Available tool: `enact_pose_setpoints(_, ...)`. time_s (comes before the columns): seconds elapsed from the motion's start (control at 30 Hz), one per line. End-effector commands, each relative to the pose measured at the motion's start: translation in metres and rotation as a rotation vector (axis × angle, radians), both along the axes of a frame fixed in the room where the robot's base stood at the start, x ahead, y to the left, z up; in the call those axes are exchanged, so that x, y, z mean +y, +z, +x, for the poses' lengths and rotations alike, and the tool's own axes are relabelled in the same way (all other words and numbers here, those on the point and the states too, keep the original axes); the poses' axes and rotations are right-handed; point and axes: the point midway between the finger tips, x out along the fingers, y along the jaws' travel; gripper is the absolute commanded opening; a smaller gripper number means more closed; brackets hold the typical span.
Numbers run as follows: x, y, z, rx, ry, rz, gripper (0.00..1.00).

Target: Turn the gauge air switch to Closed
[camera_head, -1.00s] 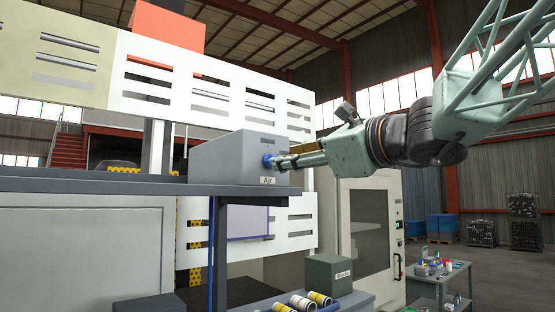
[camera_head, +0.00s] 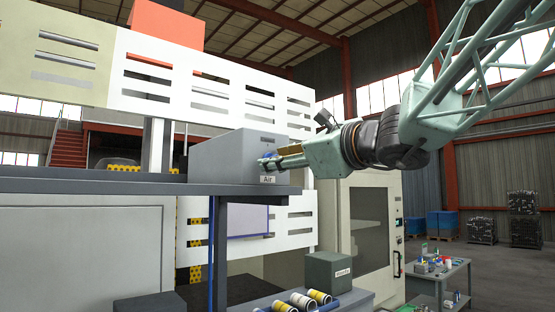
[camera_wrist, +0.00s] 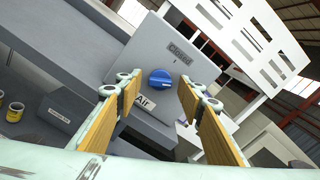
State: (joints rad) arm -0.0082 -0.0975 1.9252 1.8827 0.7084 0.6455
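The gauge air switch is a round blue knob (camera_wrist: 160,78) on the front face of a grey box (camera_head: 230,157). A plate (camera_wrist: 179,53) on that face appears to read "Closed", and an "Air" label (camera_wrist: 143,101) sits near the knob. In the head view the knob (camera_head: 267,156) is mostly hidden by my fingers. My gripper (camera_head: 272,163) is at the knob. In the wrist view my gripper (camera_wrist: 160,88) is open, with one tan-padded finger to each side of the knob and a gap on both sides. I cannot tell whether the fingertips reach past the knob's front.
The grey box stands on a dark shelf (camera_head: 90,186). A smaller dark box (camera_head: 334,271) and several cylinders (camera_head: 302,301) are below. A white slotted panel (camera_head: 215,95) stands behind. A cart (camera_head: 440,274) with small items is at the right.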

Motion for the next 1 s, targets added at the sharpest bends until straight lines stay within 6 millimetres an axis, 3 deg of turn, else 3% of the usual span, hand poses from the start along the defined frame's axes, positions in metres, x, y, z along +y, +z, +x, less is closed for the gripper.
enact_pose_setpoints(0.27, -0.0002, -0.0001, -0.0001, 0.000, 0.000, 0.000, 0.12)
enact_pose_setpoints(1.0, -0.0004, -0.0022, -0.0002, -0.062, 0.000, -0.075, 0.11)
